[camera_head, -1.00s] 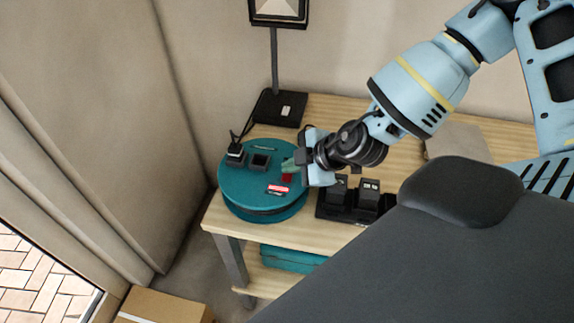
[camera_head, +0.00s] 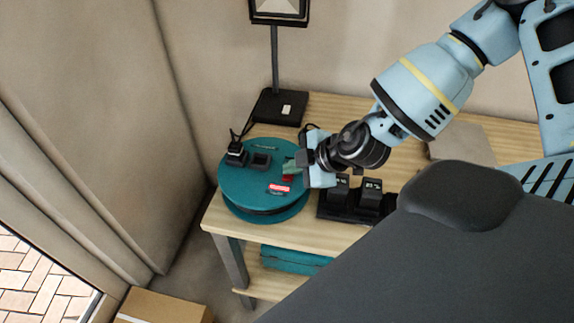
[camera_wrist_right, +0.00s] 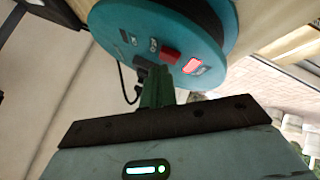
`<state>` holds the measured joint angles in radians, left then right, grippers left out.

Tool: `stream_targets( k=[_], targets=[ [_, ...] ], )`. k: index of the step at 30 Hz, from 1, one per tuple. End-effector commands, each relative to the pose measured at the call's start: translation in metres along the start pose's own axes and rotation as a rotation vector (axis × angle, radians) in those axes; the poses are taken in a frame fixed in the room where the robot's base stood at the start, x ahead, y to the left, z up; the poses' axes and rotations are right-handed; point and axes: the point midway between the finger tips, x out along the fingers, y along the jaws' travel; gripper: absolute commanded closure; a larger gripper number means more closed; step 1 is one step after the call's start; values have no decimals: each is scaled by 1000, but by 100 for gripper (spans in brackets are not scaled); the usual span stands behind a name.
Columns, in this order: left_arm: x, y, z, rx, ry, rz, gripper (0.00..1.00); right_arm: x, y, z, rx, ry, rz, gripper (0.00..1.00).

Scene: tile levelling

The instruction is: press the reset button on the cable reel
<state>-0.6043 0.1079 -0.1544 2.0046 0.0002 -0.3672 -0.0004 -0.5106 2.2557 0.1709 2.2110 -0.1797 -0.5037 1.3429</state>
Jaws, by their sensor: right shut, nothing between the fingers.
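The cable reel (camera_head: 240,190) is a round teal drum lying flat at the left end of the wooden table. Its top has a raised red block (camera_head: 287,178), which looks like the reset button, beside a red-and-white panel (camera_head: 279,188). The wrist view shows the red block (camera_wrist_right: 171,54) and the panel (camera_wrist_right: 193,67) lit red. My right gripper (camera_head: 291,168) is shut and empty, its green fingertips (camera_wrist_right: 157,75) pointing at the reel's top close beside the red block. I cannot tell whether they touch it. My left gripper is out of view.
Dark sockets (camera_head: 261,160) and a plugged-in black plug (camera_head: 236,150) sit on the reel. A black lamp (camera_head: 278,107) stands behind it. A black holder with dark units (camera_head: 370,196) lies to the right, close under my right wrist. A cardboard box (camera_head: 165,306) is on the floor.

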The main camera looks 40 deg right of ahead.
Motion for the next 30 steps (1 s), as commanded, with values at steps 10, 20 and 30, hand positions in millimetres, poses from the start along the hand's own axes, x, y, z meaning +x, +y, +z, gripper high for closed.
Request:
stream_targets(
  k=[10, 20, 30],
  targets=[
    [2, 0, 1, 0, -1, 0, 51, 1, 0, 0, 1, 1, 1, 100],
    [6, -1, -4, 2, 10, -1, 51, 2, -1, 1, 1, 1, 1, 100],
    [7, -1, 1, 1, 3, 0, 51, 4, -3, 3, 1, 1, 0, 100]
  ],
)
